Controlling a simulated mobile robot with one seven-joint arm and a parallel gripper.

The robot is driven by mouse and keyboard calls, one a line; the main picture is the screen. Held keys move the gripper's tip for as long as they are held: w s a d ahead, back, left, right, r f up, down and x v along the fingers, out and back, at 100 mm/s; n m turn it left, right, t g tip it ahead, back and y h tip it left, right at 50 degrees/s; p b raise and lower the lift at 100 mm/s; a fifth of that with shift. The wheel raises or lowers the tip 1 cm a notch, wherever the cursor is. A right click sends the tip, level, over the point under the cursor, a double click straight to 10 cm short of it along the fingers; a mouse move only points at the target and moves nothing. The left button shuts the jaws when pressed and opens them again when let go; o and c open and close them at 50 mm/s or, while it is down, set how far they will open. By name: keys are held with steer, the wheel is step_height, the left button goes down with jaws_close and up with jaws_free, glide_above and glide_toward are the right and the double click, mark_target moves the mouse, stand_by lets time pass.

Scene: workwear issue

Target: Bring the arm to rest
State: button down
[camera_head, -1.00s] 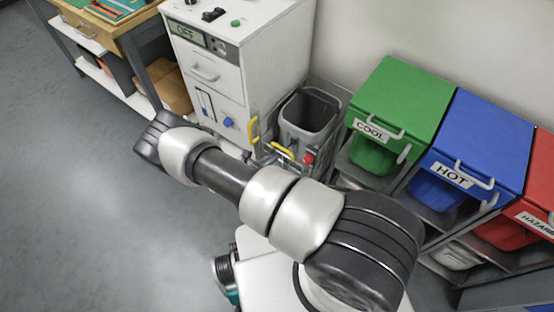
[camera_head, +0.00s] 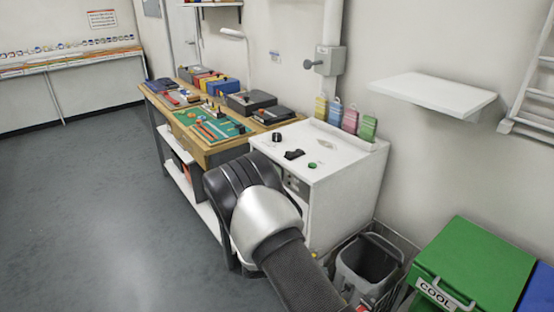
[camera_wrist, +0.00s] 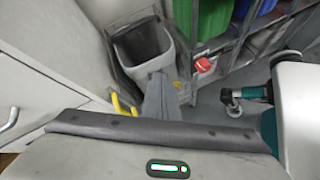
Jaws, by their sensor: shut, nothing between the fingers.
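My arm stretches up from the bottom of the head view, with its dark and silver links in front of the white cabinet (camera_head: 345,195). My gripper is not visible in the head view. In the wrist view my gripper (camera_wrist: 161,82) shows as a grey tapered shape beyond the dark padded edge of its body. It is shut with nothing held. It points towards the grey bin (camera_wrist: 143,45), and I cannot tell the gap between them.
The grey bin also shows in the head view (camera_head: 368,262), beside the green COOL bin (camera_head: 470,265). A workbench (camera_head: 225,150) with tools stands behind my arm. A white shelf (camera_head: 430,92) is on the right wall. The floor (camera_head: 90,200) at left is clear.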

steer(key=s+d+r+m+g+y, duration=0.1)
steer(key=s+r+m, duration=0.25)
steer(key=r, duration=0.55)
steer(key=s+d+r+m+g+y, duration=0.15)
steer(key=r+m, duration=0.25)
steer(key=r, duration=0.4)
steer(key=s+d+r+m+y, duration=0.1)
steer(key=s+r+m+y, duration=0.15)
steer(key=r, duration=0.65)
steer(key=s+a+r+m+t+y, duration=0.15)
steer(key=s+r+m, duration=0.25)
steer(key=s+r, duration=0.4)
steer(key=s+a+r+m+t+y, duration=0.1)
steer(key=s+r+m+t+y, duration=0.25)
steer(key=s+r, duration=0.45)
step_height(320, 180, up, 12)
steer(key=s+g+p, duration=0.1)
steer(key=p, duration=1.3)
steer(key=shift+f, duration=0.2)
steer(key=shift+s, duration=0.1)
